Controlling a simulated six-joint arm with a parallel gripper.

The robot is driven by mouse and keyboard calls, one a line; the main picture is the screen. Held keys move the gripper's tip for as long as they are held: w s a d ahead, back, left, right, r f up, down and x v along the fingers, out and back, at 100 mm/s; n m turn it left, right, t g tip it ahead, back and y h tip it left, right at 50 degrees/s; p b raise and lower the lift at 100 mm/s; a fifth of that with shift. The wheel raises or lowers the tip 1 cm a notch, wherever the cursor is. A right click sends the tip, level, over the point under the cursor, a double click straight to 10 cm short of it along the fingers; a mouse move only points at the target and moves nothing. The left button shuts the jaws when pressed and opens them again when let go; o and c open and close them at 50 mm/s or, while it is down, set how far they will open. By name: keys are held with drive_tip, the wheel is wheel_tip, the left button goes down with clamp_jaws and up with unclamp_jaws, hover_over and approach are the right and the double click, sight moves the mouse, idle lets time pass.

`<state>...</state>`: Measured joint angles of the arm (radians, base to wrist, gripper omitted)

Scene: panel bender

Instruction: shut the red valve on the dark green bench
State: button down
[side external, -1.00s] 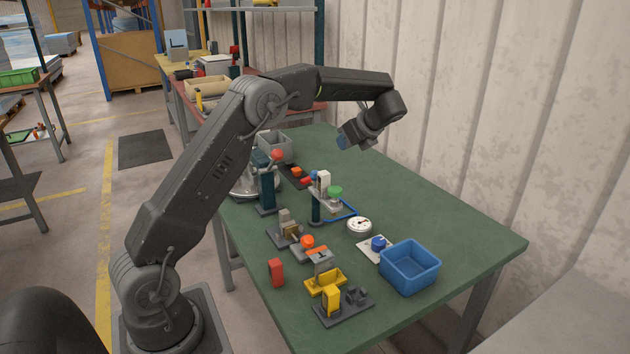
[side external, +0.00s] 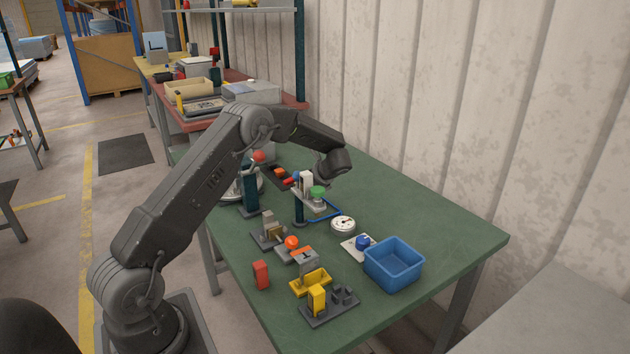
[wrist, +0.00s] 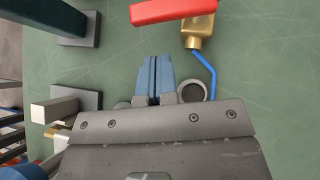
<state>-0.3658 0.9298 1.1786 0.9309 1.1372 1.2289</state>
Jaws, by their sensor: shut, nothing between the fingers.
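The red valve handle (wrist: 172,11) shows at the top of the wrist view. It points left from a brass body (wrist: 198,32), roughly crosswise to the blue pipe (wrist: 211,72) leaving that body. My gripper (wrist: 154,58) has its two blue fingers together and empty. In the wrist view its tips are below the handle, with green bench showing between them. In the side view my wrist is above the far part of the dark green bench (side external: 420,205), and my fingers are hidden there.
A stand with a green knob (side external: 317,192) is close to my wrist. A gauge (side external: 343,224), a blue bin (side external: 394,262), an orange ball knob (side external: 291,242) and yellow blocks (side external: 310,282) stand nearer. The bench's right side is clear.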

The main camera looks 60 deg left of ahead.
sight(294, 182)
drive_tip(key=shift+s+a+r, duration=0.1)
drive_tip(key=shift+s+a, duration=0.1)
drive_tip(key=shift+a, duration=0.6)
drive_tip(key=shift+s+a, duration=0.15)
drive_tip(key=shift+a, duration=0.6)
